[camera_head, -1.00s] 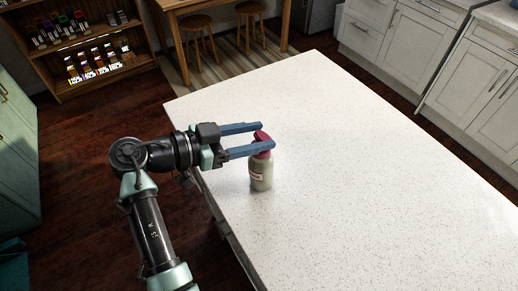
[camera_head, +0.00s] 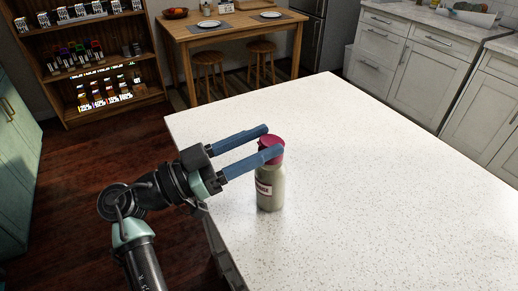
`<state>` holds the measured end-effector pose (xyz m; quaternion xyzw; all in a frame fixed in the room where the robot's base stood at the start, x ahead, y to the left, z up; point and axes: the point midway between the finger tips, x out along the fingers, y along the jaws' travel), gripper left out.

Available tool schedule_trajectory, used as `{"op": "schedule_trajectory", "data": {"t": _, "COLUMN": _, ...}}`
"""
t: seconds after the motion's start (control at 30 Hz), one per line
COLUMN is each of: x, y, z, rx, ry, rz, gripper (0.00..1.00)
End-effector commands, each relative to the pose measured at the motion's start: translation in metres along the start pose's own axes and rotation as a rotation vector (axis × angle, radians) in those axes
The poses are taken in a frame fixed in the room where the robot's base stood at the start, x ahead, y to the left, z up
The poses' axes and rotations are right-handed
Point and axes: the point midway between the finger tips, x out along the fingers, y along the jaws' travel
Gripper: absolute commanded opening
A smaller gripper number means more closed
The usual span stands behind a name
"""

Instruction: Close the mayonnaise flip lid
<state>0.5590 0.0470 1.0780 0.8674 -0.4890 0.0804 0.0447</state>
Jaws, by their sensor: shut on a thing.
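The mayonnaise bottle (camera_head: 270,189) stands upright near the left edge of the white counter. It is pale, with a label and a red flip-lid cap (camera_head: 276,158) on top. My gripper (camera_head: 275,140) reaches in from the left at cap height. Its two long blue fingers lie on either side of the red lid, shut on it, one on the far side and one across the near side. The near finger hides part of the cap. The lid looks low and almost flat on the cap, but whether it is fully shut I cannot tell.
The white speckled counter (camera_head: 380,190) is clear around the bottle and to the right. Beyond it are a wooden table (camera_head: 235,40) with stools, a shelf with small bottles (camera_head: 105,88) at the back left, and white cabinets (camera_head: 410,55) at the back right.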

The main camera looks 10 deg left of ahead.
Motion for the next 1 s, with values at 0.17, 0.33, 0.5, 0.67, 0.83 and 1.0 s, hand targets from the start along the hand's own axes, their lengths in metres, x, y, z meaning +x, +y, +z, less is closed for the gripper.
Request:
{"op": "schedule_trajectory", "data": {"t": 0.17, "x": -0.001, "y": 0.000, "z": 0.003, "rx": -0.007, "ry": -0.002, "rz": 0.000, "gripper": 0.00}}
{"op": "schedule_trajectory", "data": {"t": 0.33, "x": -0.001, "y": 0.000, "z": 0.003, "rx": -0.006, "ry": -0.003, "rz": 0.000, "gripper": 0.00}}
{"op": "schedule_trajectory", "data": {"t": 0.5, "x": 0.000, "y": 0.000, "z": 0.003, "rx": -0.005, "ry": -0.002, "rz": 0.000, "gripper": 0.75}}
{"op": "schedule_trajectory", "data": {"t": 0.67, "x": 0.000, "y": 0.000, "z": 0.002, "rx": -0.003, "ry": 0.000, "rz": 0.000, "gripper": 0.85}}
{"op": "schedule_trajectory", "data": {"t": 0.83, "x": -0.001, "y": 0.000, "z": 0.001, "rx": -0.001, "ry": 0.001, "rz": 0.000, "gripper": 0.85}}
{"op": "schedule_trajectory", "data": {"t": 1.0, "x": -0.013, "y": -0.001, "z": 0.002, "rx": -0.001, "ry": 0.001, "rz": -0.004, "gripper": 0.85}}
